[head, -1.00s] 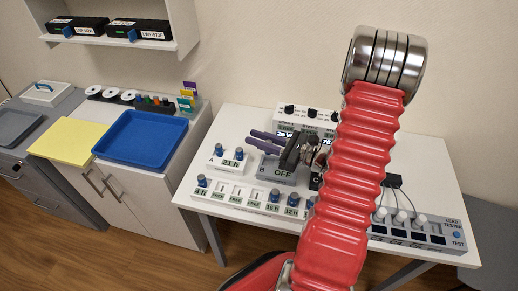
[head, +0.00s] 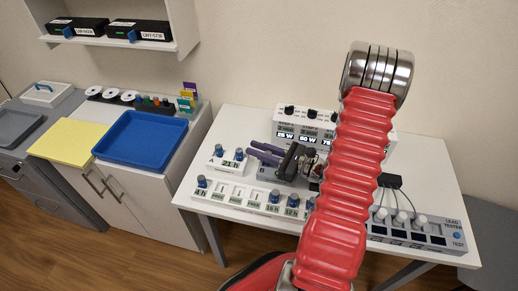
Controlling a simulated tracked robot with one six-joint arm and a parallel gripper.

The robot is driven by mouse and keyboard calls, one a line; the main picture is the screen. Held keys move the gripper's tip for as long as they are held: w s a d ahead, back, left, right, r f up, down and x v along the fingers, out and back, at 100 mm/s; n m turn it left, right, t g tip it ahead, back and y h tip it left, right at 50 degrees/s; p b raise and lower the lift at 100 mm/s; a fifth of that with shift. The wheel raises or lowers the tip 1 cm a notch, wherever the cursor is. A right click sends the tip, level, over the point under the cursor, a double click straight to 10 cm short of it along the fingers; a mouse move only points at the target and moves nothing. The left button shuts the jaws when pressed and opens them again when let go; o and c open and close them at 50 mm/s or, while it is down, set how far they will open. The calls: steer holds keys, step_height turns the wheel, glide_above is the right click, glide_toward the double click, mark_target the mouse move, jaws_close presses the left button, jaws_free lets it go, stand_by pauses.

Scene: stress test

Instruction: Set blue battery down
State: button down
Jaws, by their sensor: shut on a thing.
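My gripper (head: 252,149) has two purple fingers that point left, low over the back left part of the white table (head: 432,172). They pass over the grey block (head: 268,173) marked B, just right of the small white block (head: 223,167) marked A with a 21 h display. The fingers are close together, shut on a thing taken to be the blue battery. I cannot make the battery out between them at this size, nor whether it touches anything below. My red arm hides part of the table to the right of the gripper.
A white box (head: 290,123) with watt labels stands behind the gripper. A lead tester (head: 420,232) is at the right. A blue tray (head: 142,140) is on the left cabinet.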

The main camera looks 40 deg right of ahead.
steer(key=shift+f, duration=0.3)
steer(key=shift+s+f, duration=0.15)
steer(key=shift+f, duration=0.25)
steer(key=c, duration=1.6)
jaws_free()
steer(key=shift+r, duration=0.4)
steer(key=shift+s+d+r, duration=0.1)
steer(key=shift+d, duration=0.1)
steer(key=v, duration=1.1)
steer(key=shift+s+d+r, duration=0.1)
steer(key=shift+s+r, duration=0.1)
